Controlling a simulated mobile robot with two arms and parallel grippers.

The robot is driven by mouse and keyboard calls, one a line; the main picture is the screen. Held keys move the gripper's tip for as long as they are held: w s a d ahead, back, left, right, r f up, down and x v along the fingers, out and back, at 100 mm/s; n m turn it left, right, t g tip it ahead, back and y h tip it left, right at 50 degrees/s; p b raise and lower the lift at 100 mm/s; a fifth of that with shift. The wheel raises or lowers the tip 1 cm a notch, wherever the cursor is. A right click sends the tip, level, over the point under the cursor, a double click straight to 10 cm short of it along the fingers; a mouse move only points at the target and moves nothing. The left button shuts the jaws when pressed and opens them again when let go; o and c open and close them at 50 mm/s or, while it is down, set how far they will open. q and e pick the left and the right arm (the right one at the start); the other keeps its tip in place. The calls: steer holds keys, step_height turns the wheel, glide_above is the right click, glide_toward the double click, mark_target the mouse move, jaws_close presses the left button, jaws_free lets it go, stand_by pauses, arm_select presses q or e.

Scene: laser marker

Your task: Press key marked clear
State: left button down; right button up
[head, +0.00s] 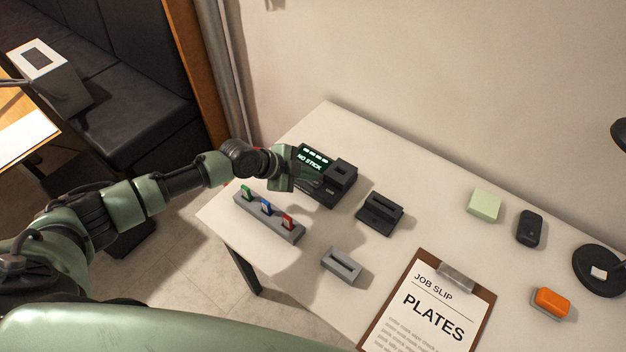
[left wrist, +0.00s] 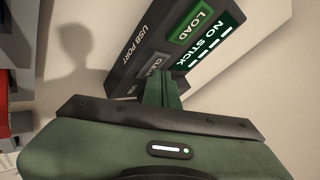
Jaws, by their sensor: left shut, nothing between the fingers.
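The black laser marker (head: 325,194) stands at the table's back left edge. Its lit screen (head: 312,158) reads "NO STICK". In the left wrist view, a green LOAD key (left wrist: 196,26) and a grey CLEAR key (left wrist: 156,66) sit beside the screen (left wrist: 212,45), with the label "USB PORT" alongside. My left gripper (head: 299,184) is at the marker's front left side. In the left wrist view its shut, empty fingers (left wrist: 161,78) are right at the CLEAR key and cover part of it. I cannot tell whether they touch it. My right gripper is not in view.
A grey rack (head: 268,224) with green, blue and red sticks lies in front of the marker. A black slotted block (head: 380,213), a grey slotted block (head: 341,266) and a clipboard (head: 402,318) lie to the right. Farther right are a green pad (head: 484,205) and an orange-topped block (head: 551,301).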

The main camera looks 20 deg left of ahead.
mark_target(310, 182)
arm_select(q)
steer(key=shift+r, duration=0.1)
stand_by(0.4)
steer(key=shift+r+p, duration=0.45)
steer(key=shift+r, duration=0.2)
steer(key=shift+r, duration=0.1)
step_height(310, 182, up, 5)
steer(key=p, duration=0.3)
steer(key=shift+p, duration=0.3)
stand_by(0.4)
